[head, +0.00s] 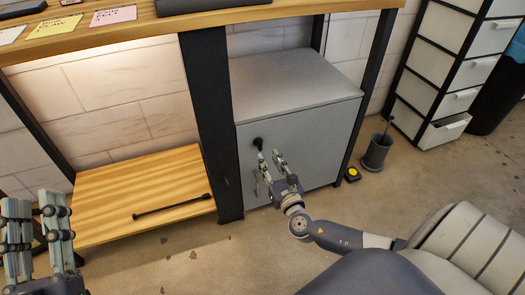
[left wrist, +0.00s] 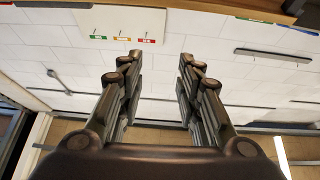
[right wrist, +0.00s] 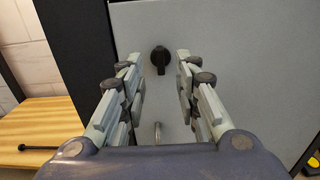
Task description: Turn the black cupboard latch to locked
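The black latch (head: 258,143) is a small knob on the front of the grey cupboard (head: 320,155), under the bench. In the right wrist view the latch (right wrist: 160,58) has a round base with a grip pointing down, just beyond my fingertips and between them. My right gripper (head: 271,156) is open and empty in front of the cupboard, close to the latch but apart from it as far as I can see. A small metal handle (right wrist: 157,132) shows below the latch. My left gripper (head: 38,205) is open and empty at the far left, away from the cupboard.
A black bench leg (head: 210,120) stands left of the cupboard. A wooden shelf (head: 140,190) with a black bar (head: 172,206) lies further left. A yellow-topped button (head: 352,174), a dark pot (head: 377,152) and a drawer unit (head: 455,70) stand to the right.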

